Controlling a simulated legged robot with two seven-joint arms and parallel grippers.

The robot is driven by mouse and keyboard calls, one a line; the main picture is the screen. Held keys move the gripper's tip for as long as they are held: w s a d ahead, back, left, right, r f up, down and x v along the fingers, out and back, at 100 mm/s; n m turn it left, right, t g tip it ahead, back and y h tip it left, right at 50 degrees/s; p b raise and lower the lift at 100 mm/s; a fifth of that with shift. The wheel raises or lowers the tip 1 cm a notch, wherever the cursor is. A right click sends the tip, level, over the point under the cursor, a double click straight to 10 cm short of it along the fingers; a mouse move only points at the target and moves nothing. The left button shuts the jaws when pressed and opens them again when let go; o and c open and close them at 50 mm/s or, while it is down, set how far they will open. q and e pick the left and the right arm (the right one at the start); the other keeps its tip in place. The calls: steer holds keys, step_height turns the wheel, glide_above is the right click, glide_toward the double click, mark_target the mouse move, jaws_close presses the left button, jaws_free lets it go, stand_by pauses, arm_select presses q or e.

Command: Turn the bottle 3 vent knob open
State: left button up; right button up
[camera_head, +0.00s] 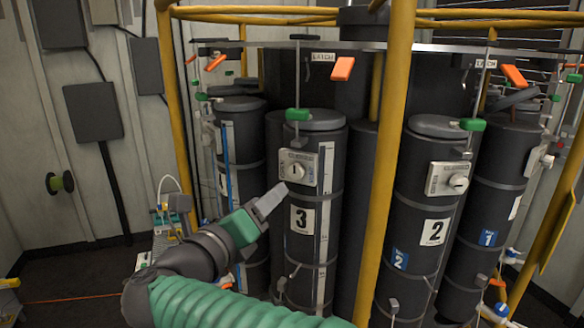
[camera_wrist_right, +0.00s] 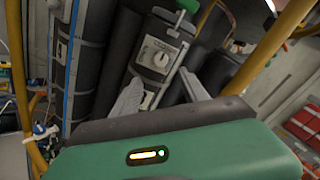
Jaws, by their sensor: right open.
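The dark bottle 3 (camera_head: 332,225) stands in the rosette frame, with a white "3" label (camera_head: 303,219). My left gripper is not in view.
A yellow upright post (camera_head: 383,170) stands right of bottle 3, in front of the bottles. Bottle 2 (camera_head: 433,190) with its own plate and knob (camera_head: 459,182) is beyond it. A green handle (camera_head: 298,114) is above the plate. Orange tabs (camera_head: 343,68) hang from the top ring.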

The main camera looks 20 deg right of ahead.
mark_target(294, 174)
steer(key=p+x, duration=0.5)
steer(key=x, duration=0.6)
steer(key=shift+w+d+r, duration=0.15)
steer(key=shift+w+d, duration=0.05)
steer(key=shift+d, duration=0.1)
steer(key=shift+w+d, duration=0.25)
steer(key=shift+w, duration=0.05)
steer(key=shift+s, duration=0.1)
jaws_close()
